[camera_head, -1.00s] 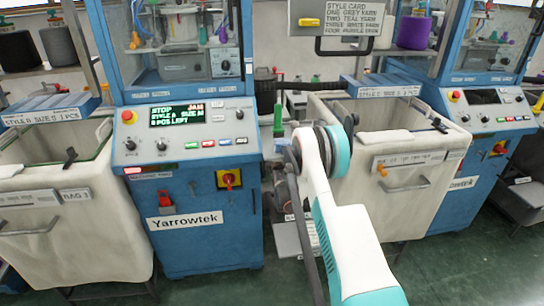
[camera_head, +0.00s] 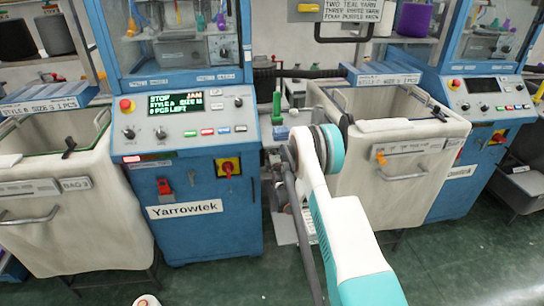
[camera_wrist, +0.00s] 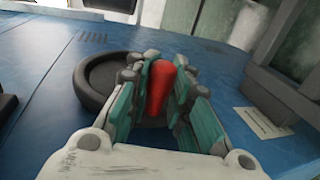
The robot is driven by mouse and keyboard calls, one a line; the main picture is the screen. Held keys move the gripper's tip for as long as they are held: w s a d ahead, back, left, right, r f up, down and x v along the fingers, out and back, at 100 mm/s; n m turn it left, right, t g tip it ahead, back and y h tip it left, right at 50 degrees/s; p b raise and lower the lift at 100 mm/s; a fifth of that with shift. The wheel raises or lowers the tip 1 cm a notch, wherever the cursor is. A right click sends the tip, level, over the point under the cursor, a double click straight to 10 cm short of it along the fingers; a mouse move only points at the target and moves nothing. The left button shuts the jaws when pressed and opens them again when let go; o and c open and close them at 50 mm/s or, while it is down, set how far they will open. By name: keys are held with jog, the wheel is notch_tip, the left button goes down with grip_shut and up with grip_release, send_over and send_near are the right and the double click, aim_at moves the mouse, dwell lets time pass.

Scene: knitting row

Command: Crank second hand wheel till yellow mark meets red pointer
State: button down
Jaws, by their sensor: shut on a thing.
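In the wrist view my gripper (camera_wrist: 156,70) is shut on a red crank handle (camera_wrist: 159,92), with a teal-padded finger on each side of it. The handle stands at the near right part of a dark round hand wheel (camera_wrist: 104,78) on a blue machine face. The fingers cover part of the wheel. I see no yellow mark or red pointer in the wrist view. In the head view my own arm hides the gripper and wheel, so I cannot tell there which wheel is held.
A blue Yarrowtek machine (camera_head: 205,185) stands left of my arm, its display (camera_head: 182,106) reading STOP and JAM. Cloth bins stand on the left (camera_head: 75,225) and right (camera_head: 410,160). A grey block (camera_wrist: 285,70) rises right of the wheel. Green floor (camera_head: 450,260) is open at lower right.

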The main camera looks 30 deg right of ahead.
jog(key=shift+f, duration=0.15)
jog(key=c, duration=1.5)
grip_release()
jog(key=shift+o, duration=0.2)
jog(key=v, duration=1.2)
